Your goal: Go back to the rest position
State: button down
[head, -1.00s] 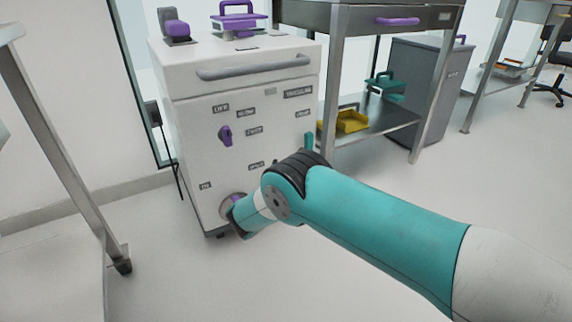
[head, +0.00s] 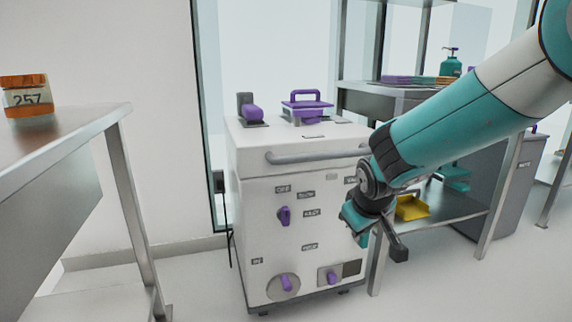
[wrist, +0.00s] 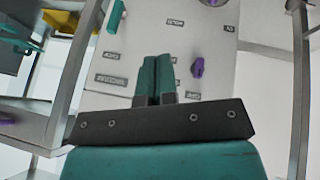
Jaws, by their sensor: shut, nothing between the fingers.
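My gripper (wrist: 155,78) shows in the wrist view as two teal fingers lying side by side, shut with nothing between them. In the head view my teal and white arm comes in from the upper right, and its end hangs in front of the right side of a white cabinet (head: 256,195). The fingers are hard to make out there. The cabinet has purple knobs (head: 284,215) and a grey bar handle (head: 310,155). In the wrist view the cabinet front (wrist: 215,50) appears upside down behind the fingers, and I see no contact with it.
A metal table (head: 70,140) with an orange box (head: 25,97) stands at the left. A steel bench (head: 440,213) with a yellow tray (head: 411,208) on its lower shelf and a grey bin (head: 505,205) stand at the right. The floor between table and cabinet is open.

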jog(key=s+a+r+n+g+y+p, duration=0.1)
jog(key=s+r+g+y, duration=0.3)
jog(key=s, duration=1.2)
jog(key=s+r+g+y+p, duration=0.15)
jog(key=s+r, duration=0.35)
jog(key=s, duration=1)
notch_tip(320, 180, up, 38)
jog(key=p, duration=3.7)
jog(key=shift+h, duration=0.45)
